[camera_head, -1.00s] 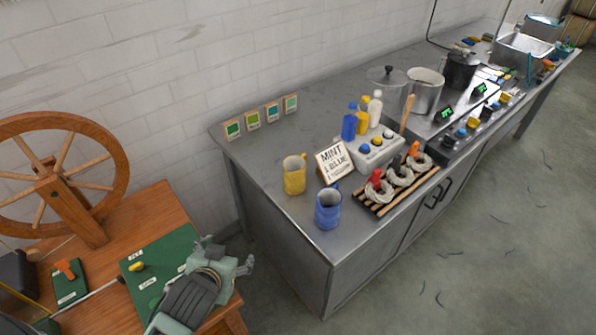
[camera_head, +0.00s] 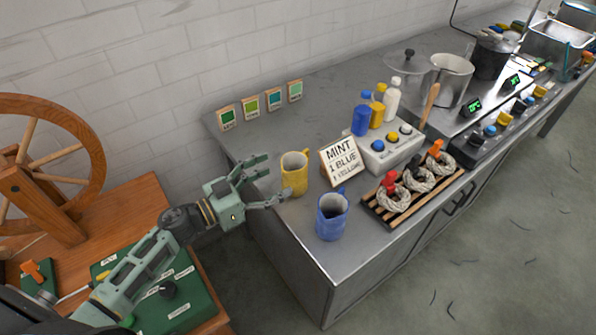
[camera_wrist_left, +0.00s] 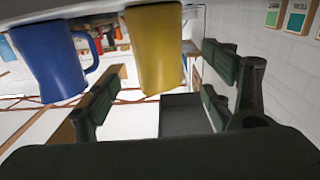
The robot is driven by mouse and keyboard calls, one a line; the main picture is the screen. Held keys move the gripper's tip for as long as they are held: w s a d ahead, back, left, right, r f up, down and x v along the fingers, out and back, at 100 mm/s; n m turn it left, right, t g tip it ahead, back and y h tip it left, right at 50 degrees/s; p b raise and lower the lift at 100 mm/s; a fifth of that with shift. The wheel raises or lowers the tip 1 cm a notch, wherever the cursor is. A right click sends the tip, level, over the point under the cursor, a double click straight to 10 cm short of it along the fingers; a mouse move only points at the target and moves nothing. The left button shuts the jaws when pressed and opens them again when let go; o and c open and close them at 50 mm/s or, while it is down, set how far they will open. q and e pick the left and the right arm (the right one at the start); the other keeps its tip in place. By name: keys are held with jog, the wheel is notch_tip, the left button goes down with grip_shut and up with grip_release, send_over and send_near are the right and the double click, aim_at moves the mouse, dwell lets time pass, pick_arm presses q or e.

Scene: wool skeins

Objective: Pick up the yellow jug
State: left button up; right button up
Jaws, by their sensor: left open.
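The yellow jug (camera_head: 294,174) stands upright on the steel counter near its left end. My left gripper (camera_head: 275,183) is open and reaches toward the jug from the left, its fingers pointing at it; I cannot tell whether they touch it. In the left wrist view the yellow jug (camera_wrist_left: 156,50) appears ahead, roughly between the open fingers of the left gripper (camera_wrist_left: 165,88). A blue jug (camera_head: 332,215) stands on the counter to the right and nearer the front edge; it also shows in the left wrist view (camera_wrist_left: 48,62). My right gripper is not in view.
A sign reading MINT (camera_head: 340,160) stands just right of the yellow jug. Beyond are a control box (camera_head: 385,150) with bottles and a wooden rack (camera_head: 408,212) with skeins. Colour cards (camera_head: 251,107) line the wall. A wooden table (camera_head: 130,215) with a wheel is at left.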

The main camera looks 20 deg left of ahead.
aim_at(283, 175)
pick_arm(q)
jog(key=x, duration=0.3)
jog(key=shift+d, duration=0.15)
jog(key=x, duration=0.3)
jog(key=shift+w+d+f+p, duration=0.1)
jog(key=shift+w+f+p, duration=0.15)
jog(key=shift+p, duration=0.05)
jog(key=shift+w+d, duration=0.15)
jog(key=shift+w, duration=0.05)
jog(key=shift+s, duration=0.1)
jog(key=shift+c, duration=1.2)
jog(key=c, duration=1.1)
jog(key=shift+c, duration=0.7)
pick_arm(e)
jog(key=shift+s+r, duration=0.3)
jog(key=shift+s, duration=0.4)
pick_arm(q)
jog(key=shift+r, duration=0.15)
